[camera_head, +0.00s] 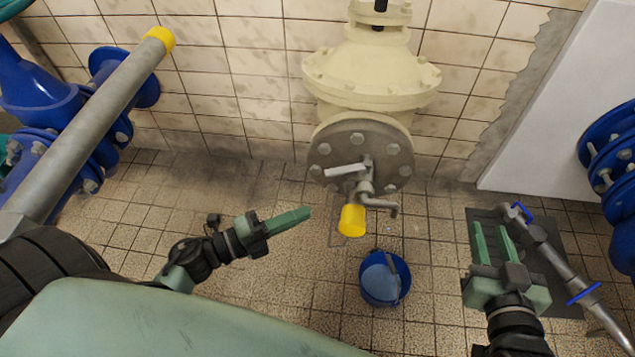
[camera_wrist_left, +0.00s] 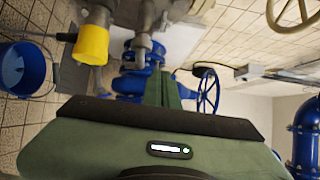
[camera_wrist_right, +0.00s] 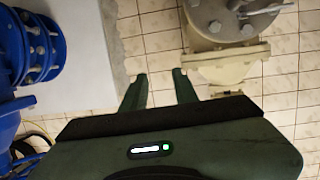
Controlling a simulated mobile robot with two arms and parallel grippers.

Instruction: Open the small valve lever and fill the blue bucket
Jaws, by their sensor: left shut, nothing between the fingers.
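The small valve lever (camera_head: 345,170) is a pale metal handle in front of the grey flange (camera_head: 330,142) of the cream valve. Beside it a bent metal spout (camera_head: 382,206) points down. The blue bucket (camera_head: 366,293) stands on the floor below the spout; it also shows in the left wrist view (camera_wrist_left: 36,82). What it holds looks bluish; I cannot tell if it is water. My left gripper (camera_head: 308,212) is shut and empty, left of the lever and apart from it. My right gripper (camera_head: 491,228) is open and empty, right of the bucket.
A yellow-capped pipe end (camera_head: 352,220) sticks out below the lever. A long grey pipe (camera_head: 95,120) with a yellow cap crosses the left. Blue flanged pipes (camera_head: 610,150) stand at the right.

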